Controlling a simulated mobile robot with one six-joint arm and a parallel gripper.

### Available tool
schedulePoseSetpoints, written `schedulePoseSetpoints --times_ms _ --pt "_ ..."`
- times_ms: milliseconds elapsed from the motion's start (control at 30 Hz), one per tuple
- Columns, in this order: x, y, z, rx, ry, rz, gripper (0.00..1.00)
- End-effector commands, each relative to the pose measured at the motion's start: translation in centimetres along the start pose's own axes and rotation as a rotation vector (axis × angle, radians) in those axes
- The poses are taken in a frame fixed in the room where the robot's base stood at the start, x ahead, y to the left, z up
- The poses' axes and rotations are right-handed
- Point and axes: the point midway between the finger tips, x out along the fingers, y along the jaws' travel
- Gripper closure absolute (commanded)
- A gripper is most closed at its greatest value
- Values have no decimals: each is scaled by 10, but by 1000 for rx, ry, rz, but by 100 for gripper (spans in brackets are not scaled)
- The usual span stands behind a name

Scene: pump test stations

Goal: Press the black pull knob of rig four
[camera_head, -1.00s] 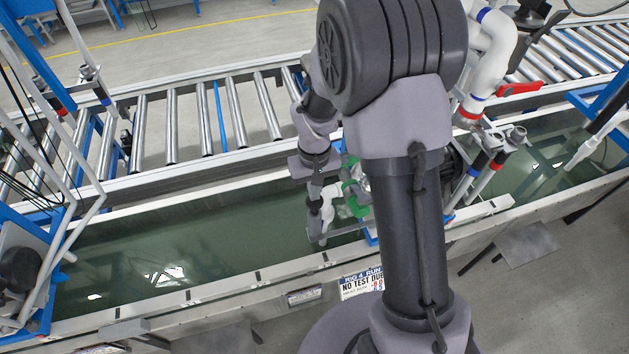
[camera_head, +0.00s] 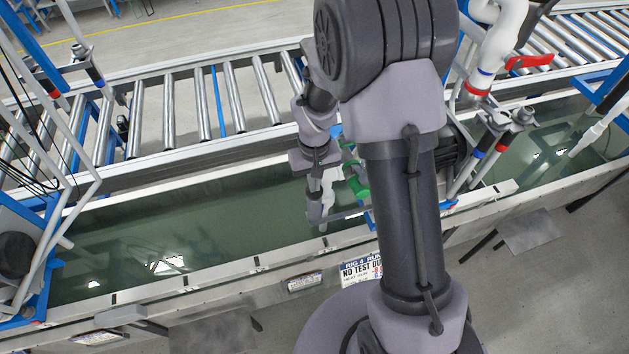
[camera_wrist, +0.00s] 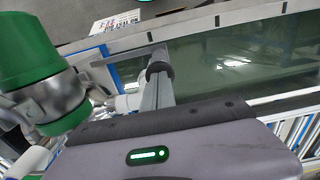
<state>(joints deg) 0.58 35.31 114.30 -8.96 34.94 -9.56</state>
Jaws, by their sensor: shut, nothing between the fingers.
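My gripper (camera_head: 321,222) hangs over the green water tank, left of the green-and-white fittings of a pump rig. Its fingers are small in the head view; in the wrist view the gripper (camera_wrist: 157,70) shows shut, with nothing between the fingers. The rig four sign (camera_head: 362,270) is on the tank's front wall, just right of and below my gripper. It also shows at the top of the wrist view (camera_wrist: 115,20). I cannot make out the black pull knob for certain; my arm covers much of the rig.
A large green part (camera_wrist: 28,62) stands close on the left of the wrist view. The tank's front rim (camera_head: 215,277) runs below my gripper. A roller conveyor (camera_head: 205,105) lies behind the tank. The tank (camera_head: 175,230) is open to the left of my gripper.

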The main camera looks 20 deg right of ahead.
Motion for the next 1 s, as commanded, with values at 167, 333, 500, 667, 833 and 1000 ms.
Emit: schedulePoseSetpoints --times_ms 167,333,500,667,833,1000 --pt "-2 0 4 1 -11 0 100" --pt "-41 -3 -3 1 -3 0 100" --pt "-80 -4 -5 1 3 0 100" --pt "-115 -4 -6 1 4 0 100" --pt "-136 -4 -6 0 2 0 100" --pt "-141 -4 -5 1 0 0 100"
